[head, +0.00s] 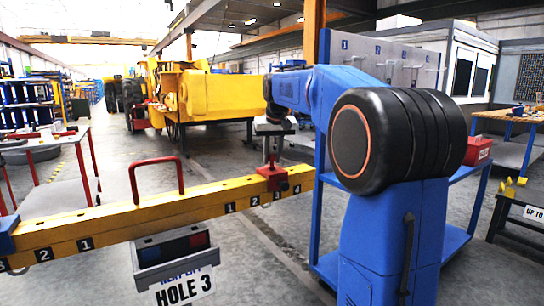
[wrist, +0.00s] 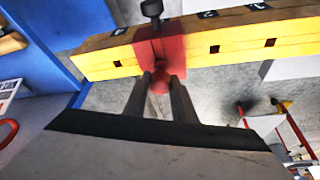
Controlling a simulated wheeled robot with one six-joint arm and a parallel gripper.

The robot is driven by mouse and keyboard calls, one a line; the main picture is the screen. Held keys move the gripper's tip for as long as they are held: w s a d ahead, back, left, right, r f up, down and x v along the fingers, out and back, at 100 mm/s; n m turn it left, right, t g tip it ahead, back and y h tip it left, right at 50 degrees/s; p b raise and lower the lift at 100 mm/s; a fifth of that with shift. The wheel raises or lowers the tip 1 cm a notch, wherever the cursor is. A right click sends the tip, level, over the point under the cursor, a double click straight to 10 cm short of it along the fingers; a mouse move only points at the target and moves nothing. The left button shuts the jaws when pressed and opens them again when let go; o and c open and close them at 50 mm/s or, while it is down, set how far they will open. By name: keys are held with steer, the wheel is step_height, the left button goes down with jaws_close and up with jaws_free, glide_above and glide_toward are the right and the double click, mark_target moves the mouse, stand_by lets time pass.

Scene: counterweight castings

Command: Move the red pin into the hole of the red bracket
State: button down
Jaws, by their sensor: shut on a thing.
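The red bracket (head: 272,172) sits around the yellow beam (head: 215,198) near its right end, by the higher-numbered labels. It also shows in the wrist view (wrist: 165,45), with a dark knob (wrist: 152,9) on its far side. My gripper (head: 270,156) points down just above the bracket. In the wrist view its two fingers (wrist: 159,88) are shut on the red pin (wrist: 159,75), whose rounded red end shows between the fingertips, against or just in front of the bracket. The bracket's hole is hidden, and I cannot tell whether the pin is in it.
A red handle (head: 155,163) rises from the beam's left part. A small tray (head: 178,262) with a red and a blue compartment hangs below the beam, with a sign (head: 184,289) reading HOLE 3. A blue rack (head: 325,215) stands behind my arm. Open floor lies behind the beam.

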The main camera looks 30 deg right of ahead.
steer(key=c, duration=1.4)
jaws_free()
steer(key=v, duration=1.7)
steer(key=shift+s+r, duration=0.1)
steer(key=shift+r, duration=0.1)
steer(key=s+a+f+n, duration=0.1)
steer(key=s+a+f, duration=0.4)
steer(key=s+f, duration=0.3)
steer(key=s+a+f+n, duration=0.1)
steer(key=s+a+f, duration=0.5)
steer(key=s+f, duration=0.15)
steer(key=shift+n+t+y, duration=0.3)
steer(key=shift+n+y, duration=0.4)
steer(key=shift+n, duration=0.1)
steer(key=s+a+f, duration=0.1)
steer(key=s+f, duration=0.5)
steer(key=f, duration=0.2)
steer(key=s+a+f, duration=0.2)
steer(key=s+f, duration=0.4)
steer(key=f, duration=0.1)
steer(key=s+a+f, duration=0.2)
steer(key=s+f, duration=0.4)
steer(key=f, duration=0.2)
steer(key=shift+a+f, duration=0.25)
steer(key=shift+f, duration=0.05)
